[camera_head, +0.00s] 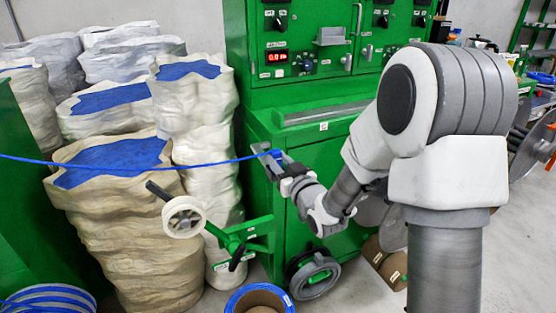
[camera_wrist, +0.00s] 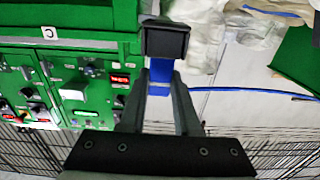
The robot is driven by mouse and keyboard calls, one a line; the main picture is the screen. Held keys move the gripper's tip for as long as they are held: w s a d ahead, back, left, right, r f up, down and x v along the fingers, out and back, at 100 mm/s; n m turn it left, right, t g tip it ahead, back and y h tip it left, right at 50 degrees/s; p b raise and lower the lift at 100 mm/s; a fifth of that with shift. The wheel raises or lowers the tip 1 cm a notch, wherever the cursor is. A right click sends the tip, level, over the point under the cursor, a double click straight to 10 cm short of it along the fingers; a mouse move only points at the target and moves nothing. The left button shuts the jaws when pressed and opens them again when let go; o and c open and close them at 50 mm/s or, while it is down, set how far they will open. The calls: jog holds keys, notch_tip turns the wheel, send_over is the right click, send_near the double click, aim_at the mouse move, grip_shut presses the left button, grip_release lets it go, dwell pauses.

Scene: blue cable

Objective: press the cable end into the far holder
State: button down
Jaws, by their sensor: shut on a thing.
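A thin blue cable (camera_head: 220,162) stretches from the left edge to my gripper (camera_head: 277,160), sagging slightly. My gripper is shut on the cable's blue end, in front of the green cabinet. In the wrist view, a blue piece (camera_wrist: 160,80) sits between the two grey fingers, below a black block (camera_wrist: 166,41) at their tips. The cable (camera_wrist: 250,90) leaves toward the right there. I cannot tell for certain which part is the far holder, or whether the cable end touches one.
The green cabinet (camera_head: 320,160) with a control panel stands behind my gripper. Several sacks (camera_head: 130,235) with blue contents stand at left. A white roller (camera_head: 184,217) on a green bracket is below the cable. A reel (camera_head: 314,275) sits low by the cabinet.

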jog(key=c, duration=0.5)
grip_release()
jog(key=shift+c, duration=0.2)
jog(key=shift+s, duration=0.1)
jog(key=b+v, duration=0.2)
jog(key=v, duration=0.5)
jog(key=shift+s+d, duration=0.2)
jog(key=shift+s, duration=0.2)
dwell(0.4)
